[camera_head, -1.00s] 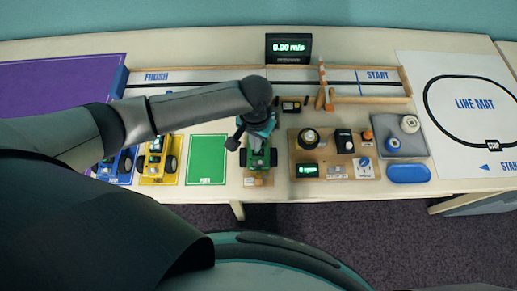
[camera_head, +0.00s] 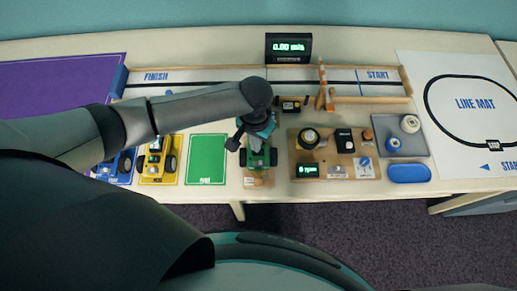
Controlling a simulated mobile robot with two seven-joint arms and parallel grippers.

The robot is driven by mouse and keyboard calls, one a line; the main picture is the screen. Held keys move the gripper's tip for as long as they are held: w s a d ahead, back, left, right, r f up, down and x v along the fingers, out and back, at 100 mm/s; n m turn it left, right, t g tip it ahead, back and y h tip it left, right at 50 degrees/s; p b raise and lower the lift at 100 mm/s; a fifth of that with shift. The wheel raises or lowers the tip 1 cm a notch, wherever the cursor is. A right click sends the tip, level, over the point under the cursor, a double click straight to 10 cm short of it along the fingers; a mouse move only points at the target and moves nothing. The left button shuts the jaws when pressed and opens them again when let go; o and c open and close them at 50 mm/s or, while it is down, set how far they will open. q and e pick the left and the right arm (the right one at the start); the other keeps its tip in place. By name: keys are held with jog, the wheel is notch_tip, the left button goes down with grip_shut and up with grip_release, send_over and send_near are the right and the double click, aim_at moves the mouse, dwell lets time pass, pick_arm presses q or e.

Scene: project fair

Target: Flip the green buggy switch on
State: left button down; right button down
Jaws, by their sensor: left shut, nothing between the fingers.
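The green buggy (camera_head: 259,158) stands on a small wooden stand (camera_head: 258,181) near the front edge of the table, in the middle of the head view. My left gripper (camera_head: 254,136) is directly over the back part of the buggy, pointing down, and is shut with nothing held. The gripper and wrist cover the top of the buggy, so its switch is hidden. I cannot tell whether the fingertips touch it. My right gripper is not in view.
A wooden board (camera_head: 322,146) with a small lit display (camera_head: 308,170) is just right of the buggy. A green mat (camera_head: 207,160) and a yellow buggy (camera_head: 155,157) are to the left.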

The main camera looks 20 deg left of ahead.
pick_arm(q)
jog(key=shift+f+b, duration=0.3)
jog(key=shift+f, duration=0.35)
dwell(0.4)
notch_tip(320, 180, up, 7)
jog(key=p, duration=0.9)
jog(key=shift+r, duration=0.1)
